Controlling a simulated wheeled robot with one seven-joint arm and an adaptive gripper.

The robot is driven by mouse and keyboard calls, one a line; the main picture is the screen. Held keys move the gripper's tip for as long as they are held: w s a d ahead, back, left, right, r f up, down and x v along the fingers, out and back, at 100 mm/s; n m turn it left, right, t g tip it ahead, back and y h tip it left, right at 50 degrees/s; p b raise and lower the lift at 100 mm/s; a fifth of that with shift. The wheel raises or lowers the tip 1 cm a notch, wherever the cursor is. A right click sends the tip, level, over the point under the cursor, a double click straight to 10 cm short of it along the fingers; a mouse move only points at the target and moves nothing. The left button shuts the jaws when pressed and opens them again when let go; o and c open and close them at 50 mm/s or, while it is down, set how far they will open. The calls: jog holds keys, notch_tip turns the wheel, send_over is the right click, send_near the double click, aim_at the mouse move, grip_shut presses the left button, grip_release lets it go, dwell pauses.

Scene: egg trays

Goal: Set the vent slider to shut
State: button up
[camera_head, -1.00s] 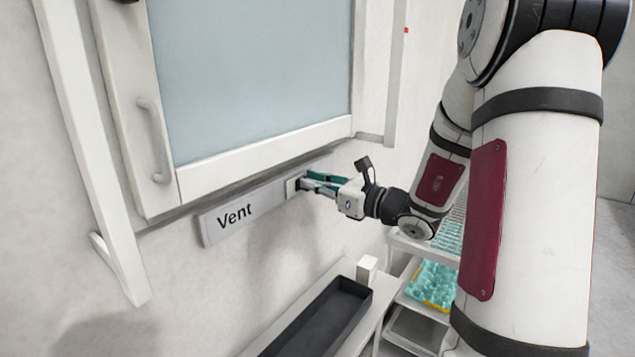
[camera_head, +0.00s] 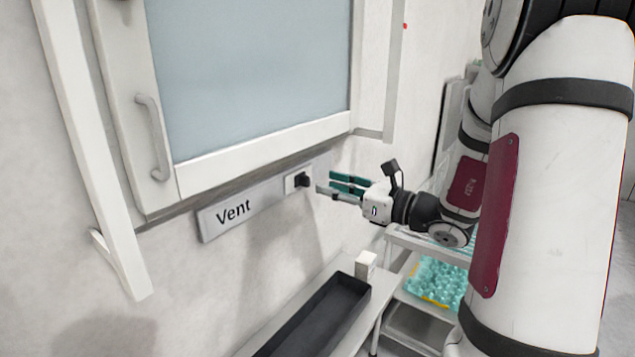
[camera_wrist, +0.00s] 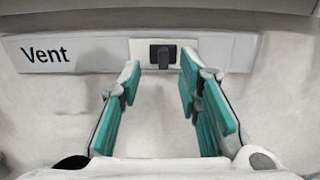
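The vent slider is a small black knob (camera_head: 303,180) on a white plate, on the grey strip labelled "Vent" (camera_head: 233,213) below the cabinet. In the wrist view the knob (camera_wrist: 163,55) sits to the right of the Vent label (camera_wrist: 75,54). My gripper (camera_head: 325,184) is to the right of the knob, apart from it. In the wrist view my gripper (camera_wrist: 158,75) is open, with its teal-padded fingers spread and nothing between them; the knob lies beyond the fingertips. Neither view shows any marks for the slider's positions.
A cabinet with a blue-grey pane (camera_head: 250,75) and a handle (camera_head: 153,138) is above the strip. Below are a dark tray (camera_head: 318,318), a small white box (camera_head: 366,264) and a shelf with teal egg trays (camera_head: 437,281). Bare wall lies under the strip.

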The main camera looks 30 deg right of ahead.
jog(key=v, duration=0.6)
jog(key=shift+s, duration=0.1)
dwell(0.3)
